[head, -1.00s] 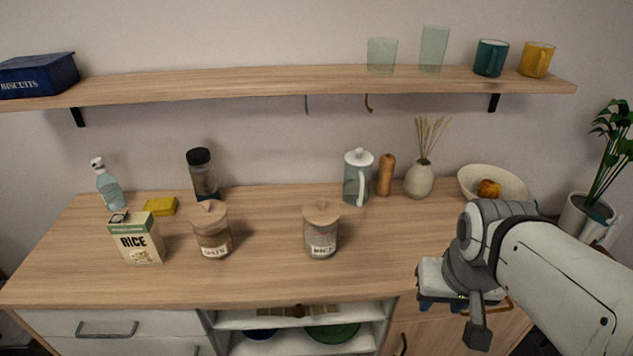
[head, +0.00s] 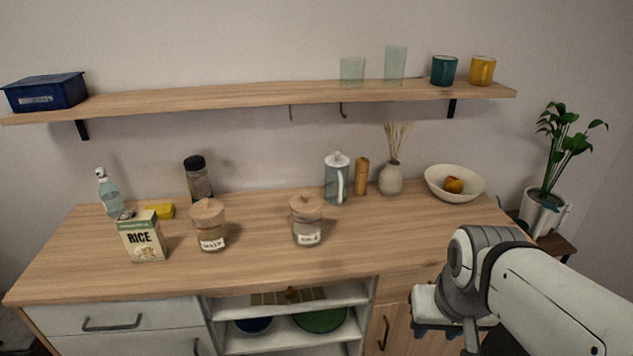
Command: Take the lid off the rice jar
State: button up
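The rice jar (head: 307,229) is a glass jar with a pale label, standing upright on the wooden counter. Its round wooden lid (head: 306,206) with a small knob sits on top. The label is blurred now but read RICE a second ago. A similar lidded jar (head: 210,232) stands to its left; its label is also blurred. My arm reaches in from the lower right, with its end in front of the counter, right of and apart from the rice jar. My gripper's fingers cannot be made out.
A RICE box (head: 142,238), yellow sponge (head: 160,211), spray bottle (head: 110,193) and dark-lidded jar (head: 198,180) stand at left. A glass pitcher (head: 336,180), wooden mill (head: 362,177), vase (head: 391,179) and bowl (head: 440,185) line the back right. The counter (head: 400,235) right of the jar is clear.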

aim_at(306, 203)
jog(key=z, duration=0.05)
jog(key=i, duration=0.9)
jog(key=u, duration=0.05)
